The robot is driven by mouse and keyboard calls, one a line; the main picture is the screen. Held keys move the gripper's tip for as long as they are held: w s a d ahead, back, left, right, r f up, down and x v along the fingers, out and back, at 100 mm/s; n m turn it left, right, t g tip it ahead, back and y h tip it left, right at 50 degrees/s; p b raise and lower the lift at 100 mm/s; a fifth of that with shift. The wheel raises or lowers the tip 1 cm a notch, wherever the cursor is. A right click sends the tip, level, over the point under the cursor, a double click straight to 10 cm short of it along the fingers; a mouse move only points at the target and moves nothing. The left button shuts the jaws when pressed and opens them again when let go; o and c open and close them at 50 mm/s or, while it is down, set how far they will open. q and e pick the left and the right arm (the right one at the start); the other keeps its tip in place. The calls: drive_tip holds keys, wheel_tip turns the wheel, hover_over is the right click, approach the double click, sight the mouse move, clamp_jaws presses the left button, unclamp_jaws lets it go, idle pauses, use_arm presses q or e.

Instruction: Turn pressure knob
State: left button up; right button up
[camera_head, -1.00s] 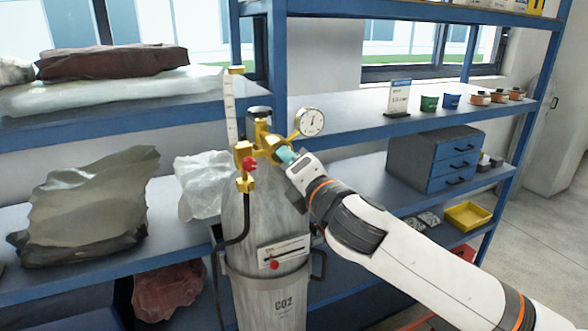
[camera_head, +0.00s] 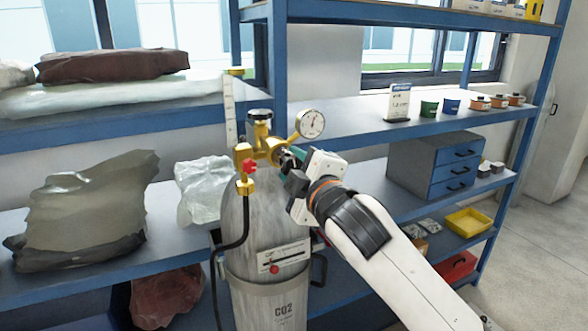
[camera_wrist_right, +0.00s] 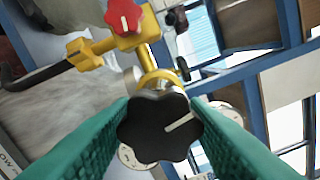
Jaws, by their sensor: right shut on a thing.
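A black lobed knob (camera_wrist_right: 158,126) with a white pointer line fills the middle of the right wrist view. My right gripper (camera_head: 287,162) has its green-padded fingers on either side of the knob, shut on it. In the head view the knob is mostly hidden by the gripper. It belongs to the brass regulator (camera_head: 262,148) on top of the grey CO2 cylinder (camera_head: 265,225). A round pressure gauge (camera_head: 310,123) stands above the gripper. A red knob (camera_head: 249,166) is on the left of the regulator; it also shows in the right wrist view (camera_wrist_right: 123,15). My left gripper is not in view.
Blue shelves (camera_head: 390,127) stand behind the cylinder, with a grey drawer unit (camera_head: 412,165) and a yellow tray (camera_head: 467,221) at right. Wrapped bundles (camera_head: 85,205) lie on the left shelves. A black hose (camera_head: 244,220) runs down the cylinder's left side.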

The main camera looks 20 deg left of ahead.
drive_tip(key=m, duration=0.5)
drive_tip(key=shift+f, duration=0.1)
idle(0.4)
drive_tip(key=o, duration=1)
drive_tip(key=shift+c, duration=0.2)
drive_tip(key=b+v, duration=0.4)
drive_tip(key=v, duration=0.8)
drive_tip(key=shift+b, duration=0.3)
